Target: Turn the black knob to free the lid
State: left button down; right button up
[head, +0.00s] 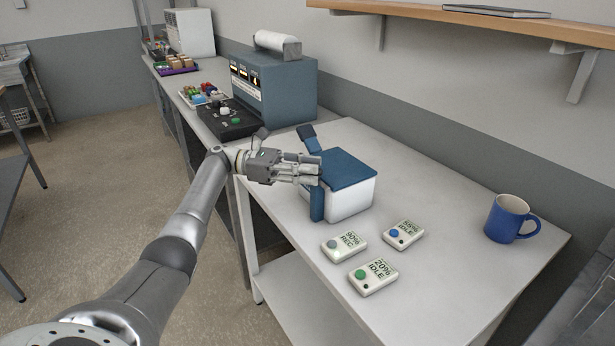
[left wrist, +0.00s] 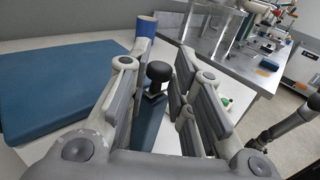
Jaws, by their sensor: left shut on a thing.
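A white box (head: 350,203) with a flat blue lid (head: 350,168) stands on the light table. The lid lies flat on top and also fills the left of the left wrist view (left wrist: 60,85). A blue upright piece (head: 317,203) is at the box's left side. In the left wrist view the black knob (left wrist: 158,71) sits between my fingers, above a blue bar (left wrist: 145,126). My left gripper (head: 312,170) is shut on the knob at the box's left side. Its fingers hide the knob in the head view. My right gripper is out of view.
Several small devices with buttons, including a green one (head: 373,277), lie in front of the box. A blue mug (head: 508,218) stands at the right. A blue-grey machine (head: 275,85) stands on the bench behind.

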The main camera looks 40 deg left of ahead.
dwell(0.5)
pick_arm(q)
jog(key=c, duration=1.3)
grip_release()
jog(key=shift+d, duration=0.1)
jog(key=v, duration=0.7)
jog(key=shift+a, duration=0.25)
